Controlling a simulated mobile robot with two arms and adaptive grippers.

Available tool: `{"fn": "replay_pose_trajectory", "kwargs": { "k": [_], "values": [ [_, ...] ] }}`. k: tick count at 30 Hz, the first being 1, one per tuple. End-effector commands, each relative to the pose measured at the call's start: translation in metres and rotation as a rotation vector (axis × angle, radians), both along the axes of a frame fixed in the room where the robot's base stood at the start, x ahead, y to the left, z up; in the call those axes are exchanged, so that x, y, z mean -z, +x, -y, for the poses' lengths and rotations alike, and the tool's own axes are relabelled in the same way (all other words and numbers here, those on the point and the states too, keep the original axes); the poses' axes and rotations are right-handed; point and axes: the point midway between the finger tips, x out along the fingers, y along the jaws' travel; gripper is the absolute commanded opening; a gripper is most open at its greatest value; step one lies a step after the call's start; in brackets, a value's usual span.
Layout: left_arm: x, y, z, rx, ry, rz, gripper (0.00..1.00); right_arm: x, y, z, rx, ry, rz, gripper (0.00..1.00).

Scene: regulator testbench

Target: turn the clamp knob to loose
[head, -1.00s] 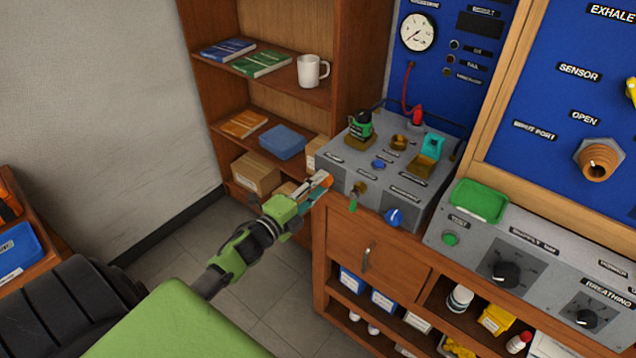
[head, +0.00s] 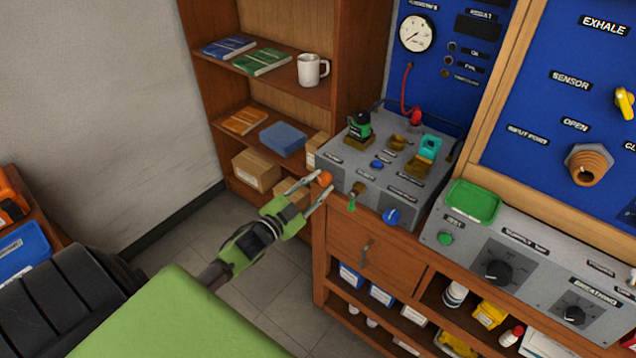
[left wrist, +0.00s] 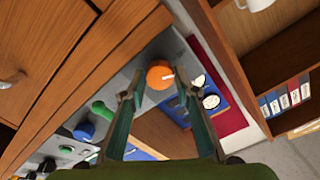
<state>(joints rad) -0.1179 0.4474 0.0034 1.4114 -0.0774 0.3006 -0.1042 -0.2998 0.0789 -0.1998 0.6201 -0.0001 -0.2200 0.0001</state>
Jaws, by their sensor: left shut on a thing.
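An orange knob (head: 325,178) sits on the front face of the grey bench unit (head: 345,184), at its left end. I take it for the clamp knob; its label is too small to read. My left gripper (head: 319,190) has one finger on each side of the knob and is shut on it. In the left wrist view, the knob (left wrist: 160,75) shows between and just beyond the fingertips (left wrist: 157,95), with a white pointer mark towards the right. My right gripper is not in view.
To the right on the same front are a green-tipped toggle (head: 352,205) and a blue knob (head: 391,217). A wooden drawer (head: 375,255) lies below. A shelf (head: 255,55) with books and a mug (head: 312,69) stands behind left. The floor left of the cabinet is clear.

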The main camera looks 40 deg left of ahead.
Motion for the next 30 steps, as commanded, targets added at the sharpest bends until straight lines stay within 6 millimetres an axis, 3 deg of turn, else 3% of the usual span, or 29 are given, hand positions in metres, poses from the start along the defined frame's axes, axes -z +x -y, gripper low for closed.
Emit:
{"fn": "replay_pose_trajectory", "kwargs": {
  "k": [15, 30],
  "values": [
    [0.0003, -0.0002, 0.0, 0.0, -0.36, -0.029, 0.07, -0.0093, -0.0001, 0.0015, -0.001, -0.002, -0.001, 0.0],
    [0.0014, -0.0004, 0.0002, -0.001, -0.443, -0.036, 0.07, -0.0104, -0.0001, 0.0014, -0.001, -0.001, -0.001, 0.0]
  ]
}}
